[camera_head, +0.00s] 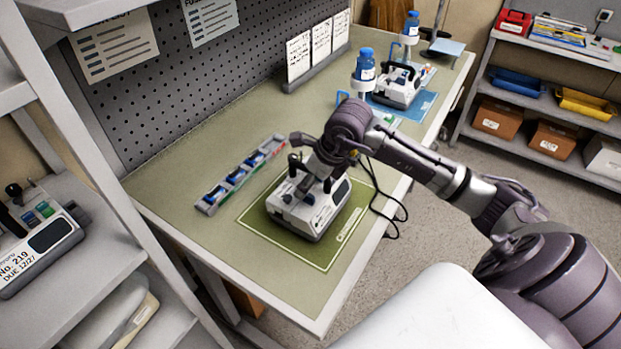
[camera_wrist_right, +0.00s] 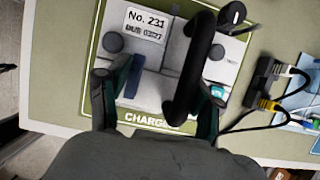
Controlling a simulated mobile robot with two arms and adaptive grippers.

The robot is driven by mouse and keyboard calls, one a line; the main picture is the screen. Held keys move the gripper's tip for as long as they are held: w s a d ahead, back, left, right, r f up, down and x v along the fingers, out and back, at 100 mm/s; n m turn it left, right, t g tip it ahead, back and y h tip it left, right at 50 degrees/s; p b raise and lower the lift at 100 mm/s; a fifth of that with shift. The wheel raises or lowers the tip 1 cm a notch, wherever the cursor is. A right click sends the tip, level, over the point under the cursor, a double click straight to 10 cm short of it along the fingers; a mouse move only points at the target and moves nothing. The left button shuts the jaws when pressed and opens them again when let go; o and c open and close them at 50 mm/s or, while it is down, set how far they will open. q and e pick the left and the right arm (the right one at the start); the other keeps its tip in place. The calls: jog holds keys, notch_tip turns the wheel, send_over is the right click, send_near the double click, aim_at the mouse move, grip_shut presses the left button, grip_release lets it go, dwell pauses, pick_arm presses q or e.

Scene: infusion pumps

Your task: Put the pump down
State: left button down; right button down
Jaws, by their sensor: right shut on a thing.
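The pump (camera_head: 309,208) is a white-grey case with a dark screen and a black handle, upright over the green charging mat (camera_head: 333,247) on the near part of the bench. I cannot tell whether its base touches the mat. My right gripper (camera_head: 318,176) reaches down onto it from above and is shut on it. In the right wrist view the pump (camera_wrist_right: 153,58) shows a label "No. 231", and its black handle (camera_wrist_right: 190,65) lies between the fingers of my right gripper (camera_wrist_right: 156,112). The green mat (camera_wrist_right: 160,122) shows around it. My left gripper is out of view.
A grey tray with blue items (camera_head: 238,177) lies left of the mat. Another pump (camera_head: 397,84) stands on a blue mat (camera_head: 407,107) farther back, with blue-capped bottles (camera_head: 364,70). A dark cable (camera_head: 388,215) hangs over the bench edge. A shelf at left holds pump No. 219 (camera_head: 40,238).

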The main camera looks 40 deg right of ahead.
jog(key=shift+w+f, duration=0.1)
jog(key=shift+f, duration=0.05)
jog(key=c, duration=0.6)
grip_release()
jog(key=shift+f, duration=0.1)
jog(key=o, duration=0.4)
